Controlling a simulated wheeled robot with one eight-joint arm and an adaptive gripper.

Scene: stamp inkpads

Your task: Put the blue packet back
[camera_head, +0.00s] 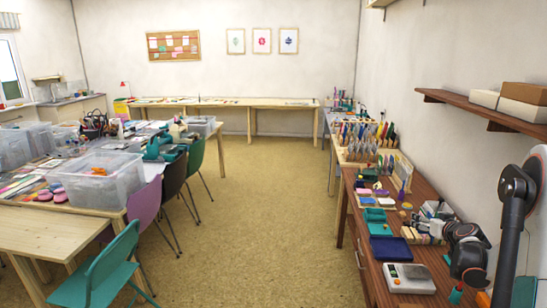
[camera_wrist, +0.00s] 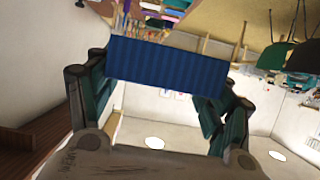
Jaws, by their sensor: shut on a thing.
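A blue ribbed packet (camera_wrist: 165,66) spans my gripper in the wrist view. My gripper (camera_wrist: 168,78) is shut on it, with one dark teal finger at each side. The packet is held slightly tilted and hides what lies directly behind it. In the head view my gripper (camera_head: 436,212) is above the right-hand brown desk, pointing toward the back of the room. I cannot clearly make out the packet in that view.
Wooden racks (camera_head: 362,150) stand farther back. A shelf (camera_head: 480,107) with boxes hangs on the right wall. The floor (camera_head: 250,220) at the middle is clear.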

